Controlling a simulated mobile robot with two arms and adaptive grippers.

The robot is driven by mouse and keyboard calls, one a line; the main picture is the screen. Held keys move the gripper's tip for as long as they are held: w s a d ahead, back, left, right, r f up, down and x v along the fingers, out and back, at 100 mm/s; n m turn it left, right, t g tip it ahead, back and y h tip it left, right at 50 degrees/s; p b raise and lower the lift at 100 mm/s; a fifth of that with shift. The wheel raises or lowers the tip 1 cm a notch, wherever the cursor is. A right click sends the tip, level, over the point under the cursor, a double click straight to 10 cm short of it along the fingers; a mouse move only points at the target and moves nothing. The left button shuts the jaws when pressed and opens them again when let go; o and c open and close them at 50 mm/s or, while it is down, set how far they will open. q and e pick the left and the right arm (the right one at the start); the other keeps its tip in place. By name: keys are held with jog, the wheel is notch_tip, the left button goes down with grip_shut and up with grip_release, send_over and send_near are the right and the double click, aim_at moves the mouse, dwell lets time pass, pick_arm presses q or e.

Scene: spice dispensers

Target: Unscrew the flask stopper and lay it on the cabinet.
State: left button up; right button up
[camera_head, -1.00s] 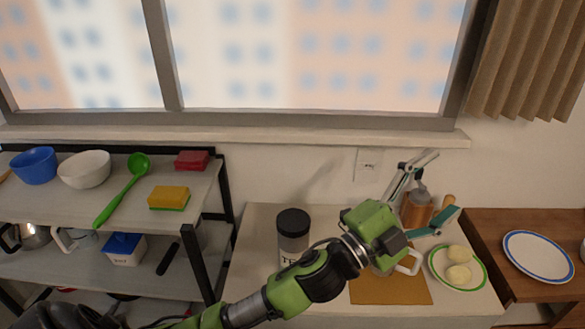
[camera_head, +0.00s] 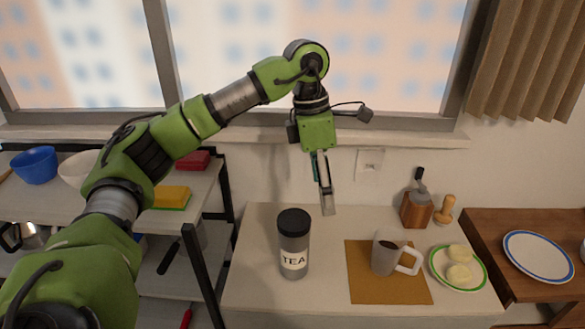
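My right gripper is not in view.
A grey mug (camera_head: 386,256) stands on a brown mat (camera_head: 372,292). The cabinet front-left is clear. A shelf (camera_head: 190,222) adjoins at left.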

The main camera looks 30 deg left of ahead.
pick_arm(q)
jog(key=y, duration=0.2)
send_near(293, 220)
jog(key=shift+n, duration=0.4)
jog(key=f+p, duration=0.2)
jog(key=f, duration=0.2)
jog(key=f+p, duration=0.1)
jog(key=f, duration=0.4)
jog(key=shift+w+a+f+p, duration=0.1)
jog(key=shift+w+f+p, duration=0.1)
jog(key=shift+p, duration=0.15)
jog(key=c, duration=1.2)
jog(key=n, duration=0.4)
jog(key=shift+n, duration=0.4)
jog(key=n, duration=0.4)
jog(key=shift+n, duration=0.3)
